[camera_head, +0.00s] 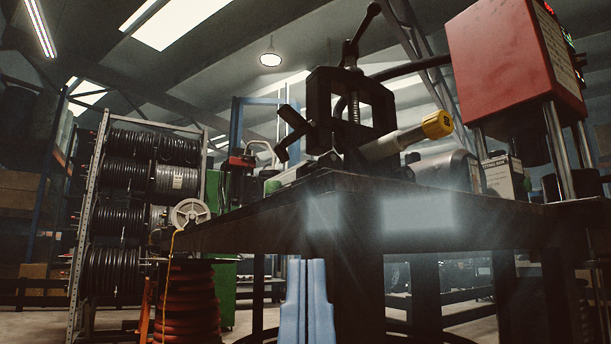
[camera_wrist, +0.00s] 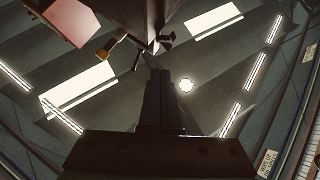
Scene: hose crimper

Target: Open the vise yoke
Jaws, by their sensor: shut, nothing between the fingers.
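The vise yoke (camera_head: 318,98) is a black square frame standing upright on the workbench (camera_head: 350,185) in the head view. A threaded screw (camera_head: 354,105) runs down through its middle, and a long bar handle (camera_head: 362,30) crosses above it. Dark hooked pieces (camera_head: 292,132) stick out at its left. I cannot tell whether the yoke is latched. My gripper (camera_wrist: 160,72) shows in the wrist view with its fingers shut and empty, pointing up the picture toward the bench edge.
A grey cylinder with a yellow end (camera_head: 437,125) lies beside the yoke on its right. A red machine head (camera_head: 515,60) on metal columns stands further right. A hose rack (camera_head: 120,190) and an orange coiled stack (camera_head: 188,300) stand left of the bench.

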